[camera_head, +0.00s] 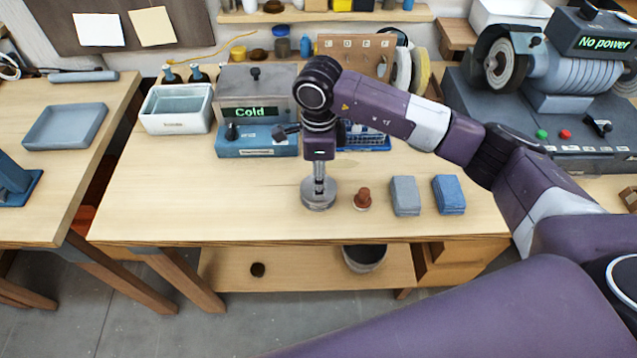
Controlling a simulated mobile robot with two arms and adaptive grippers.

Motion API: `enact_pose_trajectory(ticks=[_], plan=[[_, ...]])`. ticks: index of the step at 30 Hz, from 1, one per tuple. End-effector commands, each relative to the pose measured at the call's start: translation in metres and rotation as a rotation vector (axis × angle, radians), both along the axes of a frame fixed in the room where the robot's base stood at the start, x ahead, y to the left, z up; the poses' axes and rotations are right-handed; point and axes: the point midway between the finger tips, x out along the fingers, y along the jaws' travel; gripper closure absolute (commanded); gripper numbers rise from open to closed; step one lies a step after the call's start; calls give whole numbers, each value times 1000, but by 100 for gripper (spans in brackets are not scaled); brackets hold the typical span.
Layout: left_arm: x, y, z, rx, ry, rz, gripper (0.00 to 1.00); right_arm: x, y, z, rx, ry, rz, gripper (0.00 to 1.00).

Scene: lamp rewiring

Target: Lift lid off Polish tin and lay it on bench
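A round grey metal tin (319,204), which looks like the Polish tin, stands on the bench (250,210) near its front edge. My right gripper (319,189) points straight down over the middle of the tin, with its fingers close together at the tin's top. The fingers cover the middle of the lid, and it is too small to tell whether they grip it. The lid and the tin's body cannot be told apart here. My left gripper is not in view.
A red-brown stopper-like piece (362,199), a grey cloth stack (405,196) and a blue cloth stack (448,195) lie right of the tin. The box reading "Cold" (257,140) stands behind. The bench top left of the tin is clear.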

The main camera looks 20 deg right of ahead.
Motion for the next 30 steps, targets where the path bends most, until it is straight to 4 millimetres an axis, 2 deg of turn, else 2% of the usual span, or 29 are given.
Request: enact_pose_trajectory(ticks=[2,5,15,25,30], plan=[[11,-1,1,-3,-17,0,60,0,0,-1,1,-1,0,62],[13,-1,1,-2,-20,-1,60,0,0,0,1,-1,0,63],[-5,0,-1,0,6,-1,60,0,0,0,1,-1,0,99],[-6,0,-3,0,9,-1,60,1,0,3,1,-3,0,100],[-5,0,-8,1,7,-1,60,2,0,18,2,-5,0,100]])
